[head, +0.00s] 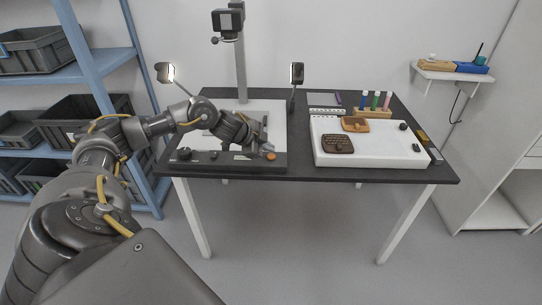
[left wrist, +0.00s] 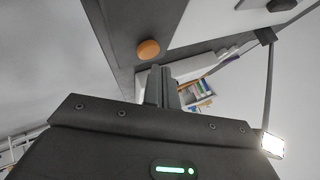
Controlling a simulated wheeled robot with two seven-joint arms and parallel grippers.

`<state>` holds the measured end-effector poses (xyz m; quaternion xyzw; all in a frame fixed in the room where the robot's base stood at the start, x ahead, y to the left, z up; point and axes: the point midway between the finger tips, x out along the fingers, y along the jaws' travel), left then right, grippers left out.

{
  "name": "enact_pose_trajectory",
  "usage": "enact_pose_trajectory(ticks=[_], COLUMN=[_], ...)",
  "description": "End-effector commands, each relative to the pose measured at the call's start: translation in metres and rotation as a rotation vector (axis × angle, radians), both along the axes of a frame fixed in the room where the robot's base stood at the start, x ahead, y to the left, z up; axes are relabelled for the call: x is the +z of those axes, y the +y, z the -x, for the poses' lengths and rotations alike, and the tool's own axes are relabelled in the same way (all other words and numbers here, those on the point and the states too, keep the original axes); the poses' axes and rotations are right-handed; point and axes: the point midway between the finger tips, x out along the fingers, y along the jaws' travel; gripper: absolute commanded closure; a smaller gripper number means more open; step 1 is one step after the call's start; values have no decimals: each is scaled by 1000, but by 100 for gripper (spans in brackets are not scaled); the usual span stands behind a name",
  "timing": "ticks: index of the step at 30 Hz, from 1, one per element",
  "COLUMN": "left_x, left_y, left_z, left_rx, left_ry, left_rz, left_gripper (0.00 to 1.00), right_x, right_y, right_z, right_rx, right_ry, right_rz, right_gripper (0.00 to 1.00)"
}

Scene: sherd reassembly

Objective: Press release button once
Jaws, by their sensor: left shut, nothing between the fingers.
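The release button is a round orange knob (head: 271,156) at the right end of the dark front strip (head: 215,159) of the camera stand. My left gripper (head: 264,124) is over the stand's right part, a little behind and above the button. In the left wrist view the orange button (left wrist: 148,49) lies just beyond the tips of my left gripper (left wrist: 162,68). The fingers are shut together and empty. They appear apart from the button. My right gripper is in neither view.
A camera (head: 228,20) on a column and two lamps (head: 297,73) rise around the stand. A white board (head: 368,143) with brown sherd pieces (head: 338,143) lies right of it. Coloured bottles (head: 375,100) stand behind. Blue shelving (head: 80,75) with grey crates is at left.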

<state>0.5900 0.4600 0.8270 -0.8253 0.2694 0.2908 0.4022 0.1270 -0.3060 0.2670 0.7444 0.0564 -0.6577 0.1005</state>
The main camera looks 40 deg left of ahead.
Motion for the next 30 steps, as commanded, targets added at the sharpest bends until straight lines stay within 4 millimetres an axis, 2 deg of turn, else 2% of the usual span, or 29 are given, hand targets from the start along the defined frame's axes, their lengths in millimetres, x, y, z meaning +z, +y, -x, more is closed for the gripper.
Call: enact_pose_trajectory(ticks=[30], left_x=[-8], left_y=[0], left_z=[0], left_rx=[0], left_ry=[0], left_rz=[0], left_gripper=[100], right_x=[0], right_y=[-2], right_z=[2], right_rx=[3], right_ry=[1], right_rz=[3], right_gripper=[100])
